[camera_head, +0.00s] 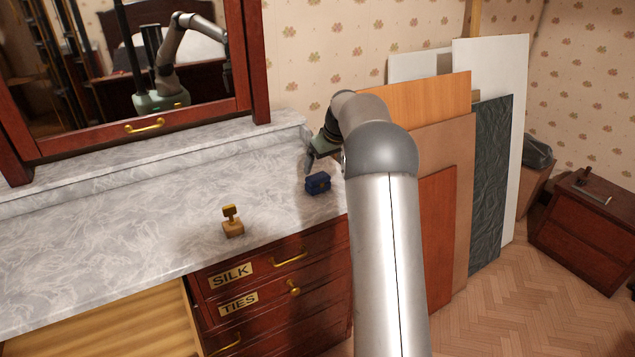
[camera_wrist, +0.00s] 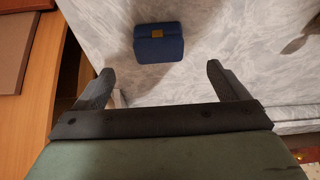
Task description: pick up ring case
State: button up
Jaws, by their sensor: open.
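The ring case is a small dark blue box with a gold clasp. It sits on the grey marble dresser top near its right end in the head view (camera_head: 318,183). In the wrist view the ring case (camera_wrist: 158,46) lies ahead of the fingertips, roughly centred between their lines. My gripper (camera_wrist: 160,80) is open and empty, with its two dark fingers apart. In the head view my gripper (camera_head: 310,163) is close above and behind the ring case, partly hidden by my arm. No contact with the case shows.
A small wooden and gold stand (camera_head: 232,222) is on the marble top (camera_head: 120,220) to the left. A mirror (camera_head: 150,70) rises behind. Boards and panels (camera_head: 436,230) lean against the wall right of the dresser. A drawer (camera_head: 120,338) below stands open.

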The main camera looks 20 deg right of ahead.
aim_at(318, 176)
jog(key=x, duration=0.4)
jog(key=shift+w+p+x, duration=0.15)
jog(key=shift+p+x, duration=0.35)
jog(key=shift+x, duration=0.8)
jog(key=shift+w+p+x, duration=0.15)
jog(key=shift+p+x, duration=0.35)
jog(key=shift+x, duration=0.8)
jog(key=shift+r, duration=0.1)
jog(key=c, duration=1.1)
jog(key=shift+r, duration=0.1)
